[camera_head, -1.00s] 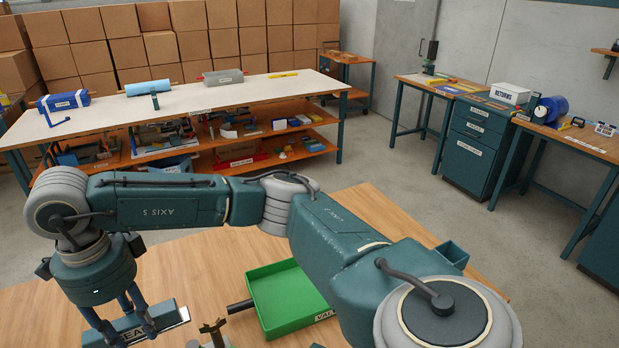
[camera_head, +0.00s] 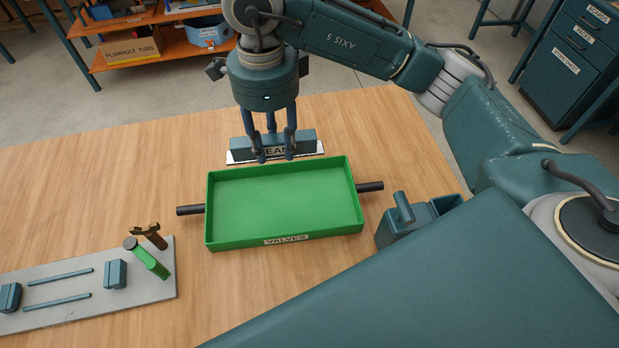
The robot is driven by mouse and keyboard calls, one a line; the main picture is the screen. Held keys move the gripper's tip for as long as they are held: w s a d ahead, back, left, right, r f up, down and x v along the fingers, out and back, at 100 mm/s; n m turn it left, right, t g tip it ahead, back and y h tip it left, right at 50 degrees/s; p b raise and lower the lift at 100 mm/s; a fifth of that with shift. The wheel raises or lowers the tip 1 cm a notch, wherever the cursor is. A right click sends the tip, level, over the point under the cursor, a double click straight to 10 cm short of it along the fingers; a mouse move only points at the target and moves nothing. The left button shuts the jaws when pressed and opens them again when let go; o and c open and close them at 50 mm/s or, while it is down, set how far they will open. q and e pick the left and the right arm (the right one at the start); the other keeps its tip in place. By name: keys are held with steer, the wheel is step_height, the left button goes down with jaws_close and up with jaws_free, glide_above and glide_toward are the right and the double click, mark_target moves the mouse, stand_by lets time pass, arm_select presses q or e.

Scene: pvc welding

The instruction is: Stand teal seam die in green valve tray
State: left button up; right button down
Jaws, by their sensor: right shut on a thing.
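The teal seam die (camera_head: 305,138) is a long block with a label and a pale strip along its bottom. My right gripper (camera_head: 273,158) points down with its fingers shut on the die, which stays level and lengthwise across the view. The green valve tray (camera_head: 285,200), labelled VALVES, is a shallow rectangular tray with a dark handle at each end. Its inside is empty. The die shows just past the tray's far rim; I cannot tell its exact height above the table. Fingers hide part of its label. My left gripper is not in view.
A grey board (camera_head: 90,300) with teal blocks, rods and a green-handled piece (camera_head: 147,258) lies left of the tray. A teal open holder (camera_head: 415,222) stands close to the tray's right. Wooden table (camera_head: 120,160) is clear at the upper left. Shelves stand behind.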

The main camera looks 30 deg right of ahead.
mark_target(274, 159)
steer(key=f, duration=0.6)
steer(key=shift+s+a+f, duration=0.15)
steer(key=shift+a+f, duration=0.05)
step_height(274, 159, down, 8)
steer(key=shift+d+f+p, duration=0.1)
steer(key=shift+f+p, duration=0.1)
steer(key=shift+p, duration=0.8)
steer(key=shift+f, duration=0.45)
step_height(274, 159, down, 4)
steer(key=shift+r+p, duration=0.1)
steer(key=shift+p, duration=0.3)
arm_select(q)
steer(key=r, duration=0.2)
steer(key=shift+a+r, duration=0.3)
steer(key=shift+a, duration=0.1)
arm_select(e)
steer(key=shift+f, duration=0.3)
steer(key=c, duration=1.2)
jaws_free()
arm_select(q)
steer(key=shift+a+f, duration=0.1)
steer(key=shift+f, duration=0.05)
